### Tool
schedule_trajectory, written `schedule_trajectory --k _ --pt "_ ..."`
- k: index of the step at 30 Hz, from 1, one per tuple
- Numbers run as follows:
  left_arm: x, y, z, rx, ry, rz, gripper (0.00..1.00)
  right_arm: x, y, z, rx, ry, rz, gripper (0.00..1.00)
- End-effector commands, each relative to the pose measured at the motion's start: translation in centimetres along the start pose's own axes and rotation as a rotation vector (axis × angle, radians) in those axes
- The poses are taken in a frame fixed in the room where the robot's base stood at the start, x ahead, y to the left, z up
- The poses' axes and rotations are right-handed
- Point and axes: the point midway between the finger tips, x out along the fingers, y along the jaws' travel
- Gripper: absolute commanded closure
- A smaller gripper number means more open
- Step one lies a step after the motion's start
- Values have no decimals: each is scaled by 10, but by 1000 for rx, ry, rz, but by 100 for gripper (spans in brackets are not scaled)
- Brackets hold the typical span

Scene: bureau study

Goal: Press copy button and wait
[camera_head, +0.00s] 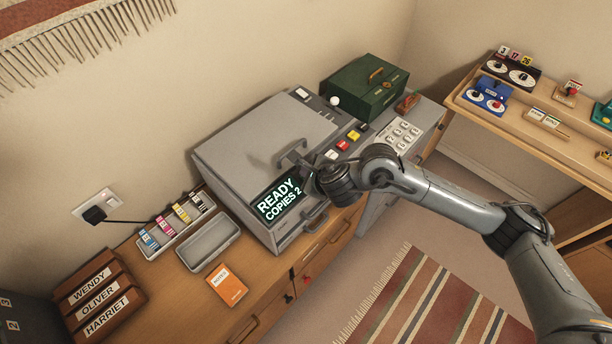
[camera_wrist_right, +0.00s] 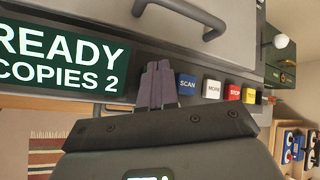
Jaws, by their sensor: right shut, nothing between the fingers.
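The grey copier (camera_head: 262,128) stands on the wooden cabinet with its lid down. Its screen (camera_head: 279,199) reads "READY COPIES 2", and the screen also shows in the right wrist view (camera_wrist_right: 60,60). My right gripper (camera_head: 318,172) is shut and empty over the front panel. In the wrist view its fingertips (camera_wrist_right: 158,66) lie between the screen and the blue SCAN button (camera_wrist_right: 187,84). A white MORE button (camera_wrist_right: 213,89), a red STOP button (camera_wrist_right: 234,92) and a yellow button (camera_wrist_right: 250,96) follow to the right. I see no copy label; the fingers cover that panel spot, and contact cannot be told. My left gripper is out of view.
A lid handle (camera_head: 293,152) stands up close to my right gripper. A green box (camera_head: 366,88) and a keypad (camera_head: 402,134) are beyond the buttons. A grey tray (camera_head: 208,246), an orange notebook (camera_head: 227,285) and name-labelled racks (camera_head: 104,297) lie left.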

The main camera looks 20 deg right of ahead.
Motion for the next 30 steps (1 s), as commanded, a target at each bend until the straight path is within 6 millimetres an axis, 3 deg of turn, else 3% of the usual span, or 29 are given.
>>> schedule_trajectory --k 15,30 --pt "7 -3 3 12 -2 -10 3 4 3 -3 -1 0 0 100" --pt "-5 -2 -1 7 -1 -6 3 -7 -5 5 0 -1 -1 100"
